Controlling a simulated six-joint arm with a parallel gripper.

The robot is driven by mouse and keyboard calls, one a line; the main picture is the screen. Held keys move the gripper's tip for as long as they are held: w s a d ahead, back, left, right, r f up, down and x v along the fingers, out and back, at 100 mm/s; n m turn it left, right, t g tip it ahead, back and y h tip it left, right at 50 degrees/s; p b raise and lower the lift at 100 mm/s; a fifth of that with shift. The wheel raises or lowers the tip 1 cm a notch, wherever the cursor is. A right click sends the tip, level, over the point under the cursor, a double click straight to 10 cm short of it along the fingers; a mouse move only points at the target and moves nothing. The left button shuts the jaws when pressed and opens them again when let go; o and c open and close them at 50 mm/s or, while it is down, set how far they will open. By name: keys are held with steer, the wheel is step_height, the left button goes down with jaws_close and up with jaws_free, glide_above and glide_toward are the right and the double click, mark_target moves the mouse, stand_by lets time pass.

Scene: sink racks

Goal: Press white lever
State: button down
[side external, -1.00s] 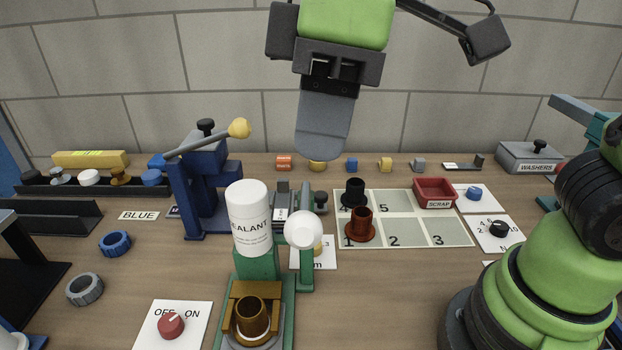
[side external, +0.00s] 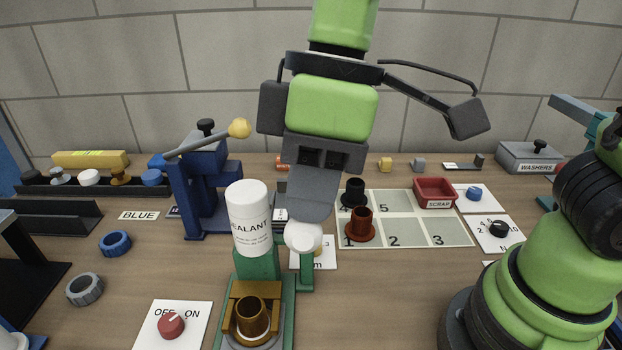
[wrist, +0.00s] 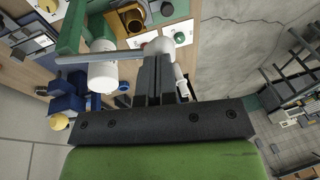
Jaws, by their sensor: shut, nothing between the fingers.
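The white lever's round knob (side external: 303,237) stands beside the white sealant bottle (side external: 248,218) on the green dispenser stand (side external: 258,262). My gripper (side external: 307,216) is shut and empty, pointing down with its tips right at the top of the knob. In the wrist view the white knob (wrist: 159,47) is at the end of a grey rod, just past my fingertips (wrist: 157,58), which cover part of it. I cannot tell whether they touch. The sealant bottle (wrist: 103,72) is to the left there.
A bronze flanged part (side external: 252,316) sits in the stand's base. A blue press with a yellow knob (side external: 240,128) stands at left. A numbered mat (side external: 395,237) holding dark and brown parts lies right of the lever. A red scrap tray (side external: 435,189) is beyond.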

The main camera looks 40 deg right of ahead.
steer(key=shift+s+a+f+t+h, duration=0.3)
steer(key=shift+s+f+h, duration=0.1)
steer(key=shift+f, duration=0.25)
steer(key=f, duration=0.2)
steer(key=f+t+h, duration=0.1)
steer(key=shift+s+a+f, duration=0.25)
steer(key=shift+s+a, duration=0.15)
steer(key=shift+s+a+f, duration=0.1)
steer(key=shift+a+f, duration=0.05)
steer(key=shift+f, duration=1.65)
steer(key=s+a+r, duration=0.2)
steer(key=s+r, duration=0.3)
steer(key=r, duration=0.8)
steer(key=shift+s+a, duration=0.15)
steer(key=shift+r, duration=0.1)
steer(key=m+t+y, duration=0.1)
steer(key=m+t, duration=0.1)
steer(key=m, duration=0.3)
glide_toward(314, 243)
steer(key=d, duration=0.5)
steer(key=s+d+m+t, duration=0.1)
steer(key=d+m+t, duration=0.2)
steer(key=d+m, duration=0.5)
steer(key=shift+d+t, duration=0.4)
steer(key=shift+d, duration=0.45)
